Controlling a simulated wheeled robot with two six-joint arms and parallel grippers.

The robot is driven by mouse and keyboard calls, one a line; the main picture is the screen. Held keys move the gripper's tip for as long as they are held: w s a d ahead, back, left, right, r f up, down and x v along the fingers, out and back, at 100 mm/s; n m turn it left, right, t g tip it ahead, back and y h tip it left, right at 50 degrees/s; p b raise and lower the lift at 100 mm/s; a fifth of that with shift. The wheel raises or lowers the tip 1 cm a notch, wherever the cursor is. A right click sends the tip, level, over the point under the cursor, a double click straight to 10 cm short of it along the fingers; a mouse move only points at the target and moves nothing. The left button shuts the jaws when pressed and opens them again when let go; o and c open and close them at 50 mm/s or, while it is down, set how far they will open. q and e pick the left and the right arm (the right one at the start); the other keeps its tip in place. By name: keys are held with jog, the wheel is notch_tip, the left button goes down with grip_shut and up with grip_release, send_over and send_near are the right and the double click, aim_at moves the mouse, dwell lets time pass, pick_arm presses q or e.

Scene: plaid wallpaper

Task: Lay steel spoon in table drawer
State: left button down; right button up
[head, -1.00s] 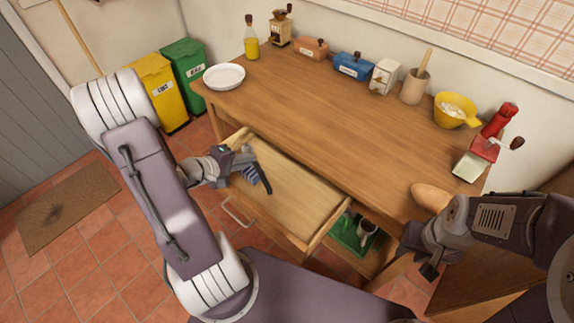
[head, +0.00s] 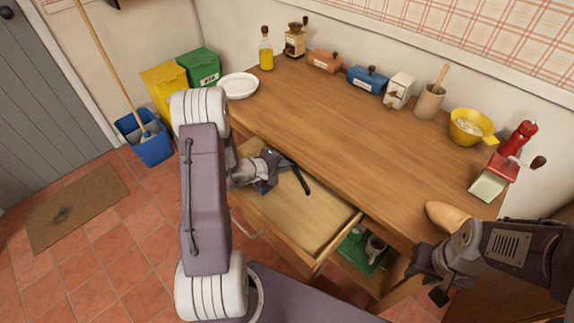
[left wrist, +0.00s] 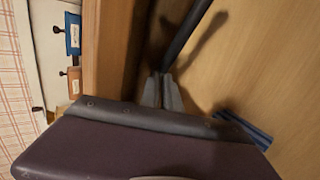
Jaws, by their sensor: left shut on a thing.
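The table drawer (head: 320,228) is pulled open below the table top, its pale wooden floor mostly bare. My left gripper (head: 275,170) is over the drawer, near its back left part. In the left wrist view, its fingers (left wrist: 162,92) are shut on a thin dark rod, which I take to be the steel spoon (left wrist: 187,35); its dark length also shows in the head view (head: 302,182). The rod casts a shadow on the drawer floor, and its far end is out of view. My right gripper (head: 439,292) hangs at the table's front right; its jaw opening is unclear.
A blue striped thing (left wrist: 243,130) shows beside my left gripper. The table top (head: 340,130) holds a white plate (head: 239,86), an oil bottle (head: 266,50), a yellow bowl (head: 468,127) and bread (head: 447,216). A green crate (head: 357,254) stands under the table.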

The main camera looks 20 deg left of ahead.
pick_arm(q)
jog(key=shift+a, duration=0.1)
jog(key=shift+f+b, duration=0.6)
jog(key=shift+b, duration=0.4)
jog(key=c, duration=1.6)
grip_release()
notch_tip(320, 180, up, 2)
jog(key=p, duration=0.2)
jog(key=shift+p, duration=0.35)
jog(key=v, duration=1.1)
jog(key=shift+s+a+p, duration=0.1)
jog(key=shift+s+p, duration=0.25)
jog(key=shift+s, duration=0.15)
